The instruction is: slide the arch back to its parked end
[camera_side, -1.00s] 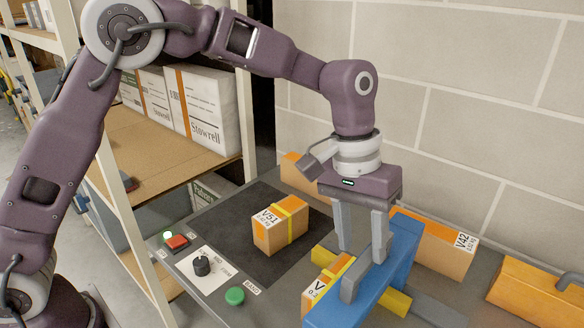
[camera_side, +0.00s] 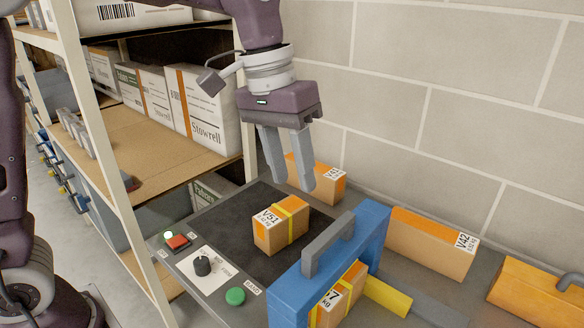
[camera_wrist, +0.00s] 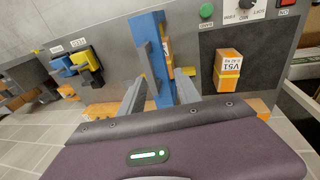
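The arch (camera_side: 372,240) is a blue frame with a grey handle (camera_side: 328,245) on top. In the wrist view the arch (camera_wrist: 152,28) lies ahead, just beyond the fingers. My gripper (camera_side: 294,190) is open and empty, raised above the mat and up and left of the handle. Its two fingers (camera_wrist: 160,80) show apart in the wrist view.
Box V51 (camera_side: 281,226) sits on the dark mat (camera_side: 230,235). A red button (camera_side: 177,242), black knob (camera_side: 202,265) and green button (camera_side: 235,296) line the front edge. A yellow bar (camera_side: 388,297) and box V42 (camera_side: 430,245) are at right.

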